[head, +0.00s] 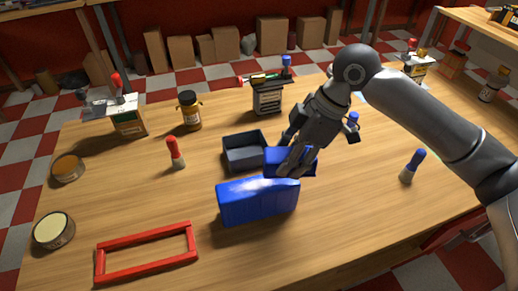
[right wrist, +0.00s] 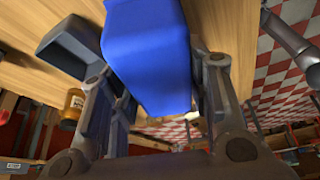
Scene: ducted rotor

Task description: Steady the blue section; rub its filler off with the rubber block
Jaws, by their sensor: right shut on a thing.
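The blue section (head: 257,205) stands on the wooden table at the front middle. My right gripper (head: 290,160) is shut on a smaller blue block, apparently the rubber block (head: 305,165), just behind and above the right end of the section. Whether the block touches the section cannot be told. In the right wrist view the block (right wrist: 150,55) sits between the two fingers (right wrist: 160,100). My left gripper is in neither view, and nothing is seen steadying the section.
A dark open tray (head: 245,152) stands just behind the section. A red frame (head: 147,253) lies at the front left. A red-capped tube (head: 175,153), a blue-capped tube (head: 412,167), jars and bottles stand around.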

